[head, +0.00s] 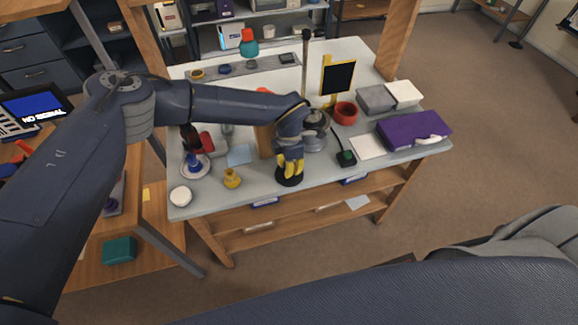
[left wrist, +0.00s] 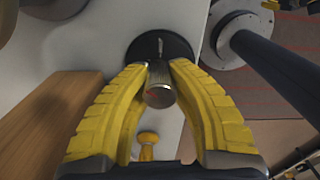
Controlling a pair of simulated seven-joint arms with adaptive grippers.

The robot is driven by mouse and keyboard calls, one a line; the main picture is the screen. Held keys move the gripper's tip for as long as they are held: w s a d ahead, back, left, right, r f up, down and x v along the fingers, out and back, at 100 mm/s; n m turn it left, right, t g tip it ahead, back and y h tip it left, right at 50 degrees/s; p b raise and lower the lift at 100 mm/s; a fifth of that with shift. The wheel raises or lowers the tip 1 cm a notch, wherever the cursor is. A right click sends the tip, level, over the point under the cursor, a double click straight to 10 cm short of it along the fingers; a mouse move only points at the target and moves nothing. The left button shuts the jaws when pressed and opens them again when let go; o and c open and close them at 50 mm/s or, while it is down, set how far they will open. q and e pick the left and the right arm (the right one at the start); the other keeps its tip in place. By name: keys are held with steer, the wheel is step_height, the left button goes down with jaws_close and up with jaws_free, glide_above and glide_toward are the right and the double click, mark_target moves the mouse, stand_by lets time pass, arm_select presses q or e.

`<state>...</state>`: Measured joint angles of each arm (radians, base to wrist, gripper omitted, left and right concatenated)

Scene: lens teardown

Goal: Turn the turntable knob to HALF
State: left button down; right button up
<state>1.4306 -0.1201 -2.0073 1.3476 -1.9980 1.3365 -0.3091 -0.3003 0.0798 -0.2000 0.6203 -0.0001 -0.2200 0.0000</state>
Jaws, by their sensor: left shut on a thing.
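In the left wrist view, the turntable knob is a short metal cylinder (left wrist: 160,88) standing on a round black disc (left wrist: 150,46). My left gripper (left wrist: 160,72) has its yellow ridged fingers on both sides of the metal cylinder, shut on it. A thin light mark shows on the disc; I cannot read any label such as HALF. In the head view, my left gripper (head: 290,165) reaches down over the black disc (head: 289,181) near the table's front edge. The fingers hide the knob there. My right gripper is out of view.
A wooden block (head: 264,141) stands close beside the gripper.

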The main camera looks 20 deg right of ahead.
arm_select(q)
steer(key=m, duration=0.5)
steer(key=shift+m, duration=2.5)
steer(key=c, duration=1.1)
jaws_free()
steer(key=shift+o, duration=0.2)
step_height(320, 180, up, 12)
